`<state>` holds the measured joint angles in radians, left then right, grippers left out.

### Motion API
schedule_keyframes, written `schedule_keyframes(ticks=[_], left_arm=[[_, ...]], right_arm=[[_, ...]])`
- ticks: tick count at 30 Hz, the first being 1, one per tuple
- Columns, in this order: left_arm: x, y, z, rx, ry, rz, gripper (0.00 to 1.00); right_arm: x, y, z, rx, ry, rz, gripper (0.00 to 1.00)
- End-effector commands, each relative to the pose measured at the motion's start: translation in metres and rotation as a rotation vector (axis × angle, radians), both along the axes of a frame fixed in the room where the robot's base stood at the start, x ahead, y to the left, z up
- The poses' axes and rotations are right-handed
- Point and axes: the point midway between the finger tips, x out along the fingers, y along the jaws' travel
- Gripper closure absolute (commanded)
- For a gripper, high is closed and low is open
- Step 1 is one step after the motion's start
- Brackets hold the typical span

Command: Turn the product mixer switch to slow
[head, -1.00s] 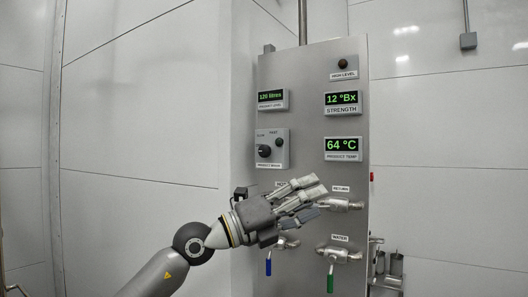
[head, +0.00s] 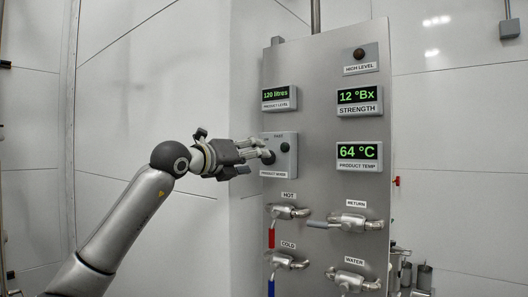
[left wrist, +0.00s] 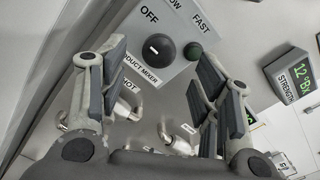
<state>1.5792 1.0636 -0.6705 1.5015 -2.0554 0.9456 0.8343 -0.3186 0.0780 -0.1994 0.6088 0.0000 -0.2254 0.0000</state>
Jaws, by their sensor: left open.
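The product mixer switch is a black round knob (head: 268,157) on a grey box (head: 289,164) on the steel panel. In the left wrist view the knob (left wrist: 166,53) shows a small white mark on its left part. The labels OFF, FAST and a partly cut-off one ending in "OW" are around it. A dark green lamp (left wrist: 194,51) is beside the knob. My left gripper (head: 261,149) is in front of the switch, its fingertips close to the knob. In the left wrist view its fingers (left wrist: 160,76) are spread, with the knob between and beyond them. I cannot tell whether they touch it.
The product level display (head: 280,98) is above the switch box. The strength (head: 360,101) and product temp (head: 358,156) displays are to its right. Hot (head: 287,211), return (head: 347,222), cold (head: 287,261) and water (head: 352,281) valves stick out below.

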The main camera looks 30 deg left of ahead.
Motion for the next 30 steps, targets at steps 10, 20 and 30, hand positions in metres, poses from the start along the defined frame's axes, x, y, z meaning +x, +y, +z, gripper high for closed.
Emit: schedule_keyframes(ticks=[10, 20, 30], left_arm=[[0.048, -0.005, 0.001, -0.001, 0.001, -0.002, 0.42], [0.053, -0.005, -0.001, 0.0, 0.0, -0.001, 0.42], [0.052, -0.005, -0.001, 0.0, 0.0, -0.001, 0.83]], right_arm=[[0.03, 0.001, 0.026, 0.003, -0.047, 0.001, 1.0], [0.029, 0.0, 0.025, 0.003, -0.045, 0.002, 1.0], [0.016, 0.0, 0.025, 0.001, -0.024, 0.002, 1.0]])
